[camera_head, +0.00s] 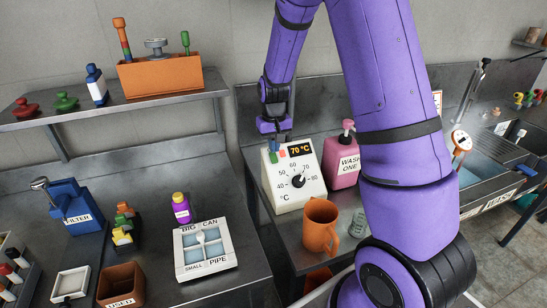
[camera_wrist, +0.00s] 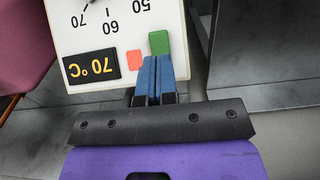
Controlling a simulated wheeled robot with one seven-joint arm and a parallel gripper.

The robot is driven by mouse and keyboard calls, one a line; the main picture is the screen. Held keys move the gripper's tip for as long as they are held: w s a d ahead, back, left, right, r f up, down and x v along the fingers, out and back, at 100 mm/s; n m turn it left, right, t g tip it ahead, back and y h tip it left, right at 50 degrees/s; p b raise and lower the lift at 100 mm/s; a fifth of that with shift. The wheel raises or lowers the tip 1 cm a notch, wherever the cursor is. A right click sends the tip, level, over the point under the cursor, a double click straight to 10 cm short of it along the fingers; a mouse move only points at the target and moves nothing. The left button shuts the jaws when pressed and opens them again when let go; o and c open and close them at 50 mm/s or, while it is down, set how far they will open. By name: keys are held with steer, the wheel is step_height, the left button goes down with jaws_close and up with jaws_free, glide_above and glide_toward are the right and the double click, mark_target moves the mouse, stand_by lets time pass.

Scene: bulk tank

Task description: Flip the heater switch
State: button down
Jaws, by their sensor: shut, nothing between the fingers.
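The heater (camera_head: 293,190) is a white box on the bench, with a round dial (camera_head: 298,181) and a display reading 70 °C (camera_head: 300,149). In the wrist view it appears upside down, with a green block (camera_wrist: 159,43) and a smaller red square (camera_wrist: 134,57) beside the display. I cannot tell for certain which one is the switch. My gripper (camera_wrist: 153,62) is shut and empty. Its blue fingertips are at the near edge of the green block; I cannot tell whether they touch it. In the head view my gripper (camera_head: 272,148) is at the heater's upper back edge.
A pink wash bottle (camera_head: 343,160) stands right of the heater, partly behind my arm. An orange mug (camera_head: 320,228) stands in front. A gap separates this bench from the left bench, which holds a compartment tray (camera_head: 204,249). A shelf (camera_head: 110,112) is above left.

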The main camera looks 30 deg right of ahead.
mark_target(274, 157)
steer(key=shift+f, duration=0.7)
stand_by(0.4)
step_height(274, 157, up, 7)
stand_by(1.0)
steer(key=shift+r, duration=0.1)
stand_by(0.3)
steer(key=s+a+r+n+t, duration=0.1)
steer(key=s+a+r+t, duration=0.3)
steer(key=s+r, duration=1.05)
steer(key=s+a+r, duration=0.2)
steer(key=s+r, duration=0.1)
steer(key=s, duration=0.4)
steer(key=s+a+r+n+t, duration=0.1)
steer(key=s+r, duration=0.2)
steer(key=s, duration=0.5)
steer(key=shift+a, duration=0.4)
